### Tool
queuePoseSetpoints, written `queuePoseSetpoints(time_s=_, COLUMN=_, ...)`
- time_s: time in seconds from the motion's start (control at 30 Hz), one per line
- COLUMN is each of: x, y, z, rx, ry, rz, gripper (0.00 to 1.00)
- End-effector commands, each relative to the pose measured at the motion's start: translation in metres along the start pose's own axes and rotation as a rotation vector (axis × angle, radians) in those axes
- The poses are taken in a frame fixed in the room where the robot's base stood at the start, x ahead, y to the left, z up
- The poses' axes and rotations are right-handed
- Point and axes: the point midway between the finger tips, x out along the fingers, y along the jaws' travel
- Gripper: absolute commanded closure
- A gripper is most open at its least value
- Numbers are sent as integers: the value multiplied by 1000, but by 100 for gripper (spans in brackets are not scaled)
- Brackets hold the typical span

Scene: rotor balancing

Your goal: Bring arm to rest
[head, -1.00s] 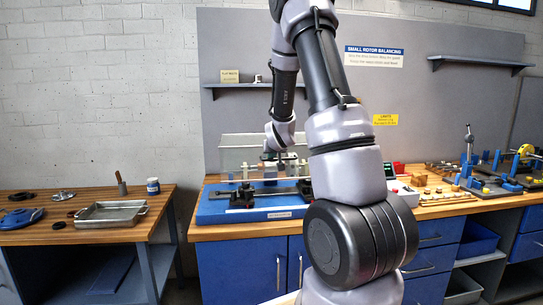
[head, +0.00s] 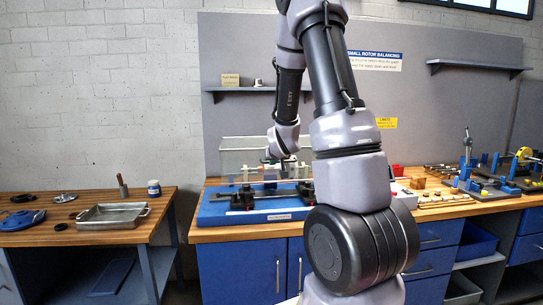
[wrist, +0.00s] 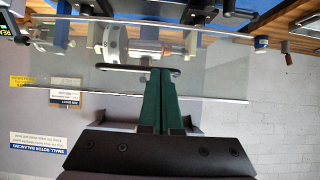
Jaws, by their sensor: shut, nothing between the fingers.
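My arm rises through the middle of the head view, bends at the top, and its forearm hangs down over the bench. My gripper (wrist: 162,72) shows in the wrist view as two green fingers shut together with nothing between them. In the head view its end is small and partly hidden at the balancing stand (head: 222,210), a blue base with dark supports. A clear guard panel (head: 238,158) stands behind the stand. In the wrist view, which is upside down, the fingertips overlap the panel and a pale rotor disc (wrist: 113,42); I cannot tell whether they touch anything.
A separate left table holds a metal tray (head: 108,224) and a jar (head: 154,187). A shelf (head: 475,67) juts from the back panel. Air above the left table is clear.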

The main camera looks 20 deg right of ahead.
Motion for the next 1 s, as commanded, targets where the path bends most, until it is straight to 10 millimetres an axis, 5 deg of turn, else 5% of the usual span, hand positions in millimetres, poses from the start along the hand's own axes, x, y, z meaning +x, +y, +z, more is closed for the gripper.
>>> queuePoseSetpoints(time_s=0.3, x=-12, y=0, z=18, rx=0, ry=3, rz=0, gripper=100)
queuePoseSetpoints(time_s=0.53, x=-33, y=-6, z=5, rx=40, ry=-20, rz=-14, gripper=100)
queuePoseSetpoints(time_s=0.67, x=-74, y=-17, z=-12, rx=102, ry=-75, rz=-48, gripper=100)
queuePoseSetpoints(time_s=1.0, x=-225, y=-50, z=-22, rx=217, ry=-273, rz=-170, gripper=100)
